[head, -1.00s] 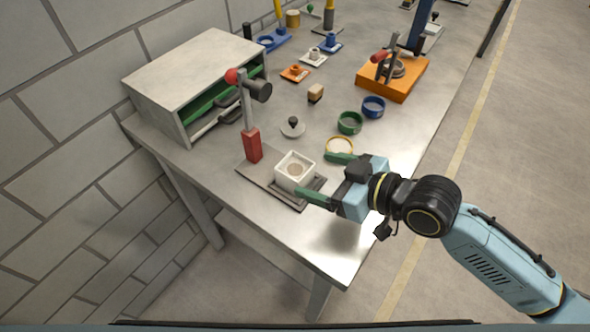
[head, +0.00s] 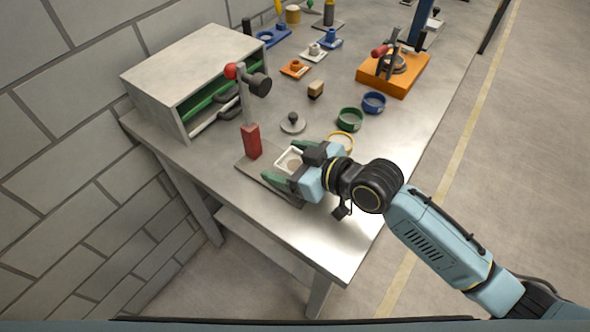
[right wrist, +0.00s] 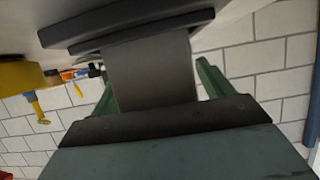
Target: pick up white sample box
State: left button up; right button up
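The white sample box (head: 287,157) is a small open-topped square box with a tan round patch inside. It sits on the dark plate (head: 247,168) near the table's front. My right gripper (head: 292,164) is open and low, with one green finger on each side of the box. The gripper body hides the box's near right part. In the right wrist view a shaded grey block, which looks like the box (right wrist: 150,70), stands between the fingers (right wrist: 158,85). I cannot tell whether they touch it. My left gripper is not in view.
A red post with a lever (head: 251,140) stands just left of the box. A grey cabinet (head: 195,62) is at the back left. A knobbed disc (head: 293,123), a green ring (head: 349,119) and a yellow ring (head: 341,141) lie behind. The table's front right corner is bare.

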jog(key=c, duration=1.1)
